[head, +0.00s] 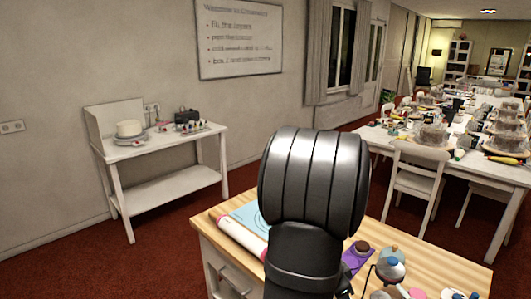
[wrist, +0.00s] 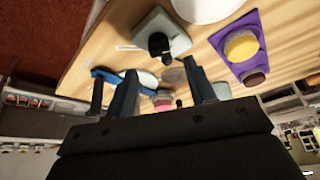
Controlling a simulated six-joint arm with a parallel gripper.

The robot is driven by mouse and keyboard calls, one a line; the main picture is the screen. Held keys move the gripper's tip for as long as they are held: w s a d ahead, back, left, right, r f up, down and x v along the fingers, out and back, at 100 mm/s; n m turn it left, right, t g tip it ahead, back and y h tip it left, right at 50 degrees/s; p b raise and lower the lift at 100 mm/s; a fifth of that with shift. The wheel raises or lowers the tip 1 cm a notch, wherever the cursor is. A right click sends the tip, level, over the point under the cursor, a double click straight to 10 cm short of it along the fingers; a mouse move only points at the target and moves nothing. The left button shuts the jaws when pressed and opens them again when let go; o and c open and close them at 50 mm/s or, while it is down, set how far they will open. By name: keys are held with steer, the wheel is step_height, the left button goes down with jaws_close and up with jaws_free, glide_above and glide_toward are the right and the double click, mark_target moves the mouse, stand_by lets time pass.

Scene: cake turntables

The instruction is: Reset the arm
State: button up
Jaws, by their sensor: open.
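My gripper (wrist: 161,68) shows in the wrist view, its two dark fingers spread apart with nothing held between them. It is above the wooden worktable, which also shows in the head view (head: 447,270). Beyond the fingers lie a grey square item with a black knob (wrist: 160,40), a blue-handled tool (wrist: 104,74) and a small pink item (wrist: 162,105). In the head view my dark arm link fills the middle and the gripper is hidden.
A purple mat (wrist: 232,42) holds a yellow round item and a smaller brown one. A rolling pin (head: 238,235) lies by a light blue mat (head: 247,217). A white side table (head: 160,142) stands by the wall. A long table with chairs (head: 470,168) is at right.

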steer(key=shift+x, duration=2.7)
steer(key=v, duration=1.7)
steer(key=x, duration=1.6)
steer(key=shift+d+f, duration=0.15)
steer(key=shift+f, duration=0.15)
steer(key=shift+w+d+f, duration=0.1)
steer(key=shift+w+f, duration=0.05)
steer(key=shift+f, duration=0.05)
steer(key=m+g, duration=0.2)
steer(key=m, duration=0.3)
steer(key=shift+w, duration=0.1)
steer(key=m+g, duration=0.1)
steer(key=m, duration=0.2)
steer(key=m+g+y, duration=0.1)
steer(key=m, duration=0.2)
steer(key=shift+w+m, duration=0.1)
steer(key=shift+m, duration=0.3)
